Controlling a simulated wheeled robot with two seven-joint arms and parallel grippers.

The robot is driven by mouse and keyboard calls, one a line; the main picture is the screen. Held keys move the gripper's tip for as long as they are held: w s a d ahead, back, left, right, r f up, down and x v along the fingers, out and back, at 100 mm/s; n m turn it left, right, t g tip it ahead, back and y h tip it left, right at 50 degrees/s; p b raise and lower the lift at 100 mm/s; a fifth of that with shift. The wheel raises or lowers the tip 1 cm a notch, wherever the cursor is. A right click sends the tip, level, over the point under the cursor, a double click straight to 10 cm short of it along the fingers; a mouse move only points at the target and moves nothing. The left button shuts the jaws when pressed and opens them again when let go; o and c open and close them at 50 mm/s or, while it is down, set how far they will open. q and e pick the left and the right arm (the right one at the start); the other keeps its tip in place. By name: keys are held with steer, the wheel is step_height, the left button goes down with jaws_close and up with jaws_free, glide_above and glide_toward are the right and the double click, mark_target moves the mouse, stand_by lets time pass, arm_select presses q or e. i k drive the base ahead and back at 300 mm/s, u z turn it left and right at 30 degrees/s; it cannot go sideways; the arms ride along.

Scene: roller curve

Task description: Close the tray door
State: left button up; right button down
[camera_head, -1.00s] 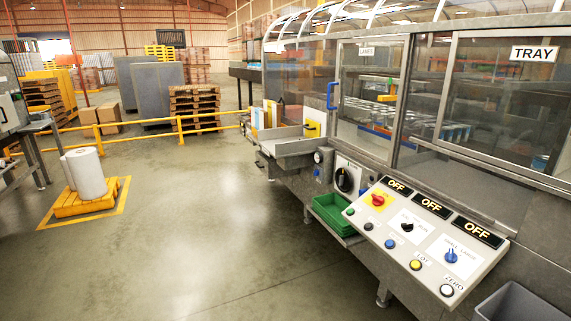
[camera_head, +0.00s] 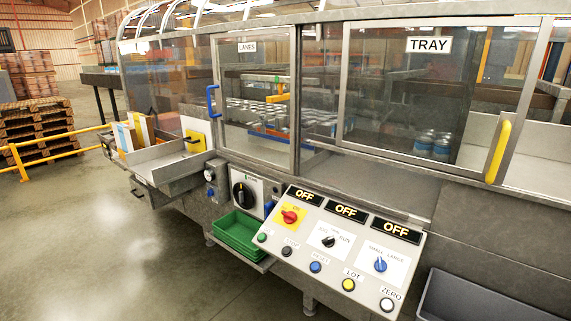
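The tray door (camera_head: 440,166) is a metal-framed clear panel on the right side of the machine. It carries a white label reading TRAY (camera_head: 429,45) near its top. A vertical yellow handle (camera_head: 498,152) is on its right frame edge. To the right of the handle, a space shows a pale inner wall (camera_head: 535,165) and seems uncovered by the panel; the picture cuts off its far end. Blue-and-white cans (camera_head: 433,145) show behind the panel. Neither of my grippers is in view.
Left of it is the LANES door (camera_head: 256,150) with a blue handle (camera_head: 212,101). A sloped control panel (camera_head: 335,250) with OFF displays juts out below. A green bin (camera_head: 240,232) and a grey bin (camera_head: 490,300) stand low. Floor at left is clear.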

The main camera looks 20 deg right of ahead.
mark_target(509, 127)
steer(key=z, duration=0.95)
steer(key=i, duration=0.8)
steer(key=z, duration=0.75)
